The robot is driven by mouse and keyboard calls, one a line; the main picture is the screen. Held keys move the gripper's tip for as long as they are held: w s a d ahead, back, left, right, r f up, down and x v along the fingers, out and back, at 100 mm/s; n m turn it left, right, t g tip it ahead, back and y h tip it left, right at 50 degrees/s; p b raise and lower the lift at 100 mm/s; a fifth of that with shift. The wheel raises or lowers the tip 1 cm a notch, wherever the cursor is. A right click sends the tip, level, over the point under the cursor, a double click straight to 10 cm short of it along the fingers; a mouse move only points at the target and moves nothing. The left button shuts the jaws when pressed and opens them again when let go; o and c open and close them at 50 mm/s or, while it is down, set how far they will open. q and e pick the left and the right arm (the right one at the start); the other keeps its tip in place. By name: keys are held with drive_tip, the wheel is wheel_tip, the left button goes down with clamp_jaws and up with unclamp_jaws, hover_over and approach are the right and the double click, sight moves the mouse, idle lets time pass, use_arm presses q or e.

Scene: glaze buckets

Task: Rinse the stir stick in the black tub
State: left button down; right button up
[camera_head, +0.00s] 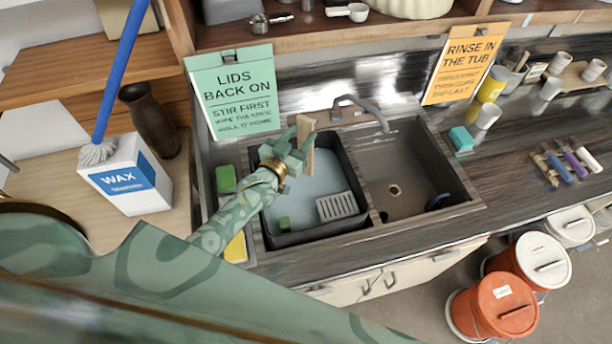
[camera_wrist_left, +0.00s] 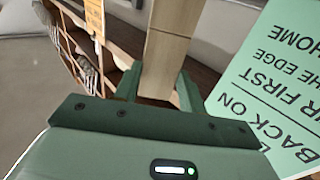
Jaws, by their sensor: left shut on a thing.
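My left gripper (camera_head: 297,150) is over the black tub, shut on a flat wooden stir stick (camera_head: 306,133). In the left wrist view the pale stick (camera_wrist_left: 168,50) stands between the two green fingers (camera_wrist_left: 158,92) and runs out of the top of the picture. The black tub (camera_head: 358,180) sits in the left sink basin and holds pale bluish liquid. In the head view the stick shows at the fingers, above the tub; I cannot tell whether its lower end touches the liquid. My right gripper is in neither view.
A faucet (camera_head: 362,108) stands behind. The right basin (camera_head: 405,170) is mostly empty. A green sign (camera_head: 232,90) hangs close behind the gripper. Lidded buckets (camera_head: 505,305) stand on the floor at right.

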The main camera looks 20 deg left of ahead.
sight(304, 123)
use_arm(q)
wheel_tip(304, 123, up, 2)
drive_tip(key=shift+r+p, duration=0.25)
drive_tip(key=shift+p, duration=0.8)
drive_tip(key=shift+r, duration=1.3)
